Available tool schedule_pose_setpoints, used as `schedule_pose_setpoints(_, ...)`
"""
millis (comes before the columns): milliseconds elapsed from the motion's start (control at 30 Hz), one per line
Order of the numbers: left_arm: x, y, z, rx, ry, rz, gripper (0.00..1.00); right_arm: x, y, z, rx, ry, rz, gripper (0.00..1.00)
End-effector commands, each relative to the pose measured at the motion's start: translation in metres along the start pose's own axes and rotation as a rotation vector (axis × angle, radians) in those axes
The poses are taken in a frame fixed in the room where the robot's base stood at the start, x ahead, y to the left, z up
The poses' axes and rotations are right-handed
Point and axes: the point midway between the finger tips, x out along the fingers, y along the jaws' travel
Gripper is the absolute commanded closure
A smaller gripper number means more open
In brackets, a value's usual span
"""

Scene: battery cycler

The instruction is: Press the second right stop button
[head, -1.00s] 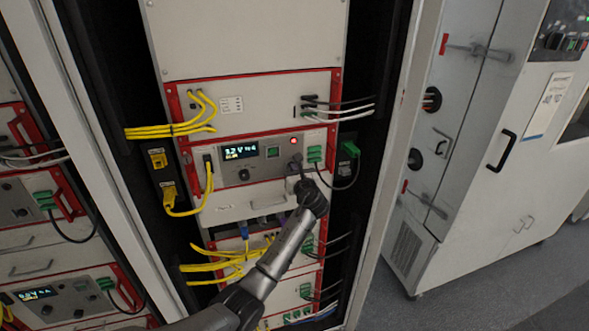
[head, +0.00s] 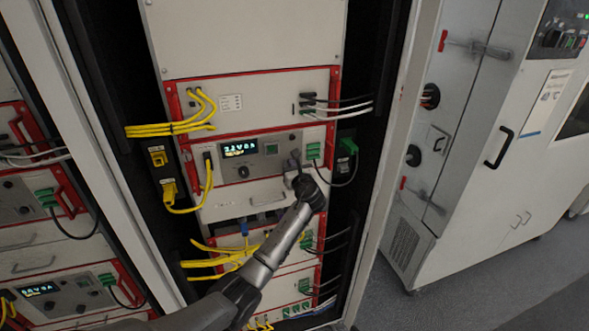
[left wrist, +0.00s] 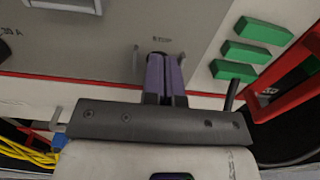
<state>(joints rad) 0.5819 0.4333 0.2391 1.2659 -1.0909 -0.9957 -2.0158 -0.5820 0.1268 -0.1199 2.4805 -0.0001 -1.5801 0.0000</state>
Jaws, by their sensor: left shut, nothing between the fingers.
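The cycler unit with the lit display (head: 240,148) sits in the red-framed rack, with a small green-grey square button (head: 271,149) right of the display. My left gripper (head: 296,160) is at the right part of this unit's front panel. In the left wrist view, its shut purple fingertips (left wrist: 165,60) point at the grey panel (left wrist: 105,45), just below a small "STOP" label (left wrist: 161,38). The stop button itself is hidden behind the fingertips. They look at or against the panel; contact cannot be told for sure. My right gripper is not in view.
Green connectors (left wrist: 240,52) sit right of the fingers, beside a red rack handle (left wrist: 290,85). Yellow cables (head: 209,185) hang at the unit's left. A similar unit's display (head: 38,290) is lit in the left rack. A grey-white cabinet (head: 490,180) stands at the right.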

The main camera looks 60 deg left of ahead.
Motion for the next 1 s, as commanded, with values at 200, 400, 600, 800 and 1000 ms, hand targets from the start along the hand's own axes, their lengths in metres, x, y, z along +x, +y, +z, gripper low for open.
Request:
schedule_pose_setpoints(200,-0.006,0.003,0.003,0.0,0.004,0.007,1.0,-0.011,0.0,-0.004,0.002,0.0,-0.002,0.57)
schedule_pose_setpoints(400,-0.043,-0.005,0.003,0.003,0.006,-0.009,1.0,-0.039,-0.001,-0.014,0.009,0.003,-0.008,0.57)
schedule_pose_setpoints(600,-0.087,-0.008,-0.007,-0.003,0.005,-0.013,1.0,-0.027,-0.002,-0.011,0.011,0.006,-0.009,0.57)
schedule_pose_setpoints(800,-0.121,-0.007,-0.006,-0.001,0.004,-0.013,1.0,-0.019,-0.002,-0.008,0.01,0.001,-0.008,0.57)
schedule_pose_setpoints(1000,-0.141,-0.007,-0.005,0.001,0.005,-0.012,1.0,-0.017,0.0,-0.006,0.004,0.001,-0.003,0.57)
